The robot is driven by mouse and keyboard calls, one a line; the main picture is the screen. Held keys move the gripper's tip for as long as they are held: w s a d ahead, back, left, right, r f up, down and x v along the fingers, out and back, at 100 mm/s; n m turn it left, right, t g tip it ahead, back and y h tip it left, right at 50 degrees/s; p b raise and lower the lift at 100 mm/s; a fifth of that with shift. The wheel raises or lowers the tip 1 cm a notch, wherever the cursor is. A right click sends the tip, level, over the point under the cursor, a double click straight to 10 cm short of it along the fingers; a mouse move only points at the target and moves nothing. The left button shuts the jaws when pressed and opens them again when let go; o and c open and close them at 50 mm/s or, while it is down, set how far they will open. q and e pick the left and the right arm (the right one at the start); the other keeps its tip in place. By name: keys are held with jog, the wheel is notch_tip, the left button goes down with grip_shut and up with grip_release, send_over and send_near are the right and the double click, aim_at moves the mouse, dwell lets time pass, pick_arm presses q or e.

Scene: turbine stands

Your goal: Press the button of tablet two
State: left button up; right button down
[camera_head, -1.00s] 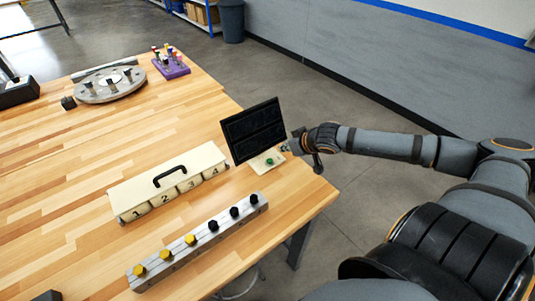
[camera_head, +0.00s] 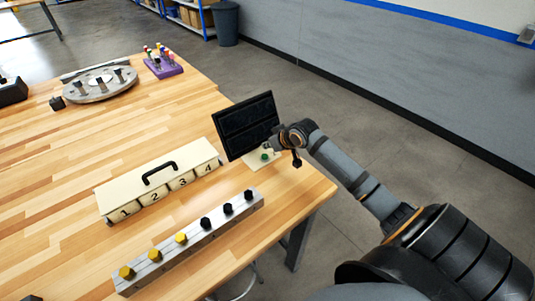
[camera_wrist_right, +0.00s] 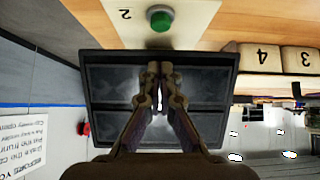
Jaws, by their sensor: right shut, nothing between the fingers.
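Tablet two is a black screen (camera_head: 246,125) on a cream base (camera_head: 272,161) with a green button (camera_head: 265,156), near the table's right edge. In the right wrist view the picture is upside down: the base (camera_wrist_right: 190,28) bears a "2" beside the green button (camera_wrist_right: 161,20), and the dark screen (camera_wrist_right: 110,85) fills the middle. My right gripper (camera_head: 271,144) is shut and empty, close to the screen's right side and near the button. In the wrist view its fingertips (camera_wrist_right: 158,68) overlap the screen; contact cannot be told. My left gripper is not in view.
A cream box (camera_head: 160,177) with a black handle and compartments numbered 1 to 4 stands left of the tablet. A grey rail (camera_head: 194,240) with yellow and black knobs lies in front. A round grey fixture (camera_head: 100,85) and purple rack (camera_head: 163,67) are farther back.

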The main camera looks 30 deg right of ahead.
aim_at(268, 162)
notch_tip(268, 162, down, 4)
jog(key=shift+w+f+p, duration=0.1)
jog(key=shift+f+p, duration=0.05)
jog(key=shift+p, duration=0.35)
jog(key=shift+w, duration=0.1)
